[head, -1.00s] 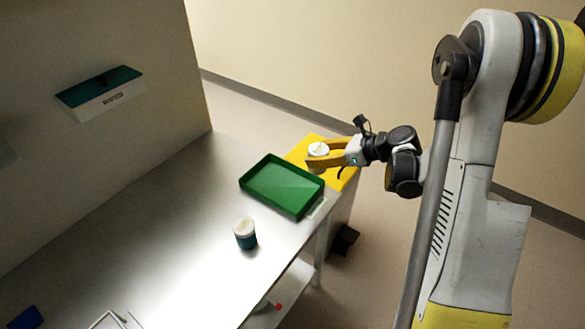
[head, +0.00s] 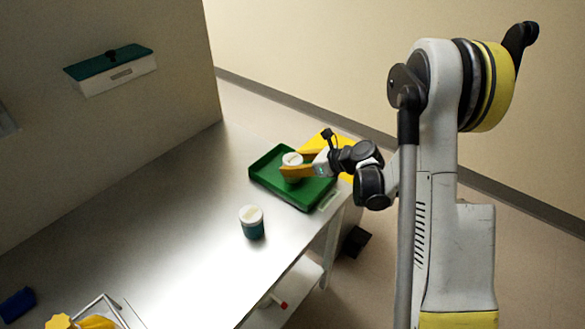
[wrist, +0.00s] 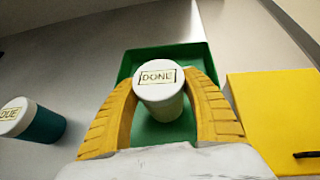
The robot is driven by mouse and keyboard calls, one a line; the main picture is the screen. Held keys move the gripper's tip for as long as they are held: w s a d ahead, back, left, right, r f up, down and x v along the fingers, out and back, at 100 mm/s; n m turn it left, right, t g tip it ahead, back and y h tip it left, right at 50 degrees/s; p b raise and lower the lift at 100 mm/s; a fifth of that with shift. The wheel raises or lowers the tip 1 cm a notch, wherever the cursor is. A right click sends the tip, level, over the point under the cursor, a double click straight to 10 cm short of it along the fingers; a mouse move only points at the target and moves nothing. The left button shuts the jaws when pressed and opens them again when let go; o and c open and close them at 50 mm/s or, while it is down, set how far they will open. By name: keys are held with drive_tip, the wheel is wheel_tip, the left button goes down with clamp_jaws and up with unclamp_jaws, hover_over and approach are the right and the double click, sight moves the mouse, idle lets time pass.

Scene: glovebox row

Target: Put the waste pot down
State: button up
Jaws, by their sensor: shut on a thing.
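The pot in my grip has a white lid marked DONE (wrist: 158,76) and a pale body; it also shows in the head view (head: 292,159). My gripper (head: 297,171) is shut on it, with a yellow finger on each side. The pot is upright over the green tray (head: 313,200), within its outline; I cannot tell whether its base touches the tray floor. A second pot (head: 252,222), teal with a white lid, stands on the bench in front of the tray. Its lid reads DUE in the wrist view (wrist: 12,113).
A yellow box (wrist: 272,120) stands just right of the tray in the wrist view. A white box with a teal lid (head: 110,70) is on the wall. A dark blue object (head: 17,305) lies at lower left. The steel bench (head: 150,205) is largely clear.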

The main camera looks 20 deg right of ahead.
drive_tip(key=shift+r, duration=0.1)
drive_tip(key=o, duration=1.3)
